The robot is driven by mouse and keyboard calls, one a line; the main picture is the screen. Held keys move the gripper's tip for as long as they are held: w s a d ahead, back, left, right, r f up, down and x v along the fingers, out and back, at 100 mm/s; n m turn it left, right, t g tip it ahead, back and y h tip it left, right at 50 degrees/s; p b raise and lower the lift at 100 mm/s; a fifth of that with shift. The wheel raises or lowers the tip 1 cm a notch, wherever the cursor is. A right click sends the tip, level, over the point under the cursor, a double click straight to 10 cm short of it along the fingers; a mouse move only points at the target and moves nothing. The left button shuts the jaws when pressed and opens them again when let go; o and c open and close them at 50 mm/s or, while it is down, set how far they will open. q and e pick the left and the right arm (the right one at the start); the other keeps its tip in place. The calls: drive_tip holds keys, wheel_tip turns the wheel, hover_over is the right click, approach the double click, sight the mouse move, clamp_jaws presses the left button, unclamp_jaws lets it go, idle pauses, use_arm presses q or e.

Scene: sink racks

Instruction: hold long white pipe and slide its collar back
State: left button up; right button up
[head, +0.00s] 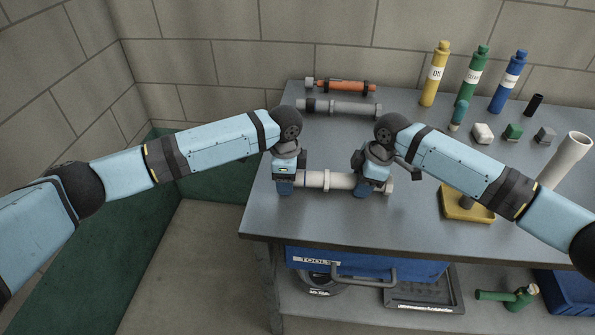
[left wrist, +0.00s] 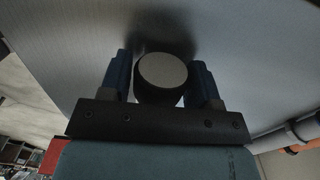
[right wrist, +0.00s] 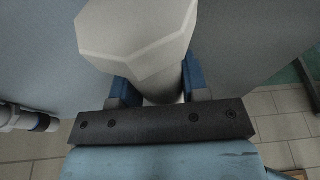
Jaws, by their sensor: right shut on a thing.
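The long white pipe (head: 342,181) lies left to right near the front left of the grey table, with a raised ring (head: 327,180) between my grippers. My right gripper (head: 366,190) is shut on the pipe near its right end. The white hexagonal end piece (right wrist: 140,35) fills the top of the right wrist view, just beyond the fingers. My left gripper (head: 285,188) is at the pipe's left end and hides it in the head view. In the left wrist view, its blue fingers stand either side of a dark round end (left wrist: 163,78) with a grey face, with narrow gaps; it looks open.
A grey pipe (head: 345,108) and an orange pipe (head: 345,86) lie behind on the table (head: 280,228). Yellow (head: 434,75), green (head: 474,72) and blue (head: 508,82) bottles stand at the back right. A yellow base (head: 455,207) sits under my right arm.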

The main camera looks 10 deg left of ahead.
use_arm(q)
drive_tip(key=shift+o, duration=1.3)
drive_tip(key=shift+r, duration=3.5)
use_arm(e)
drive_tip(key=o, duration=0.9)
drive_tip(key=shift+o, duration=0.2)
drive_tip(key=shift+r, duration=0.1)
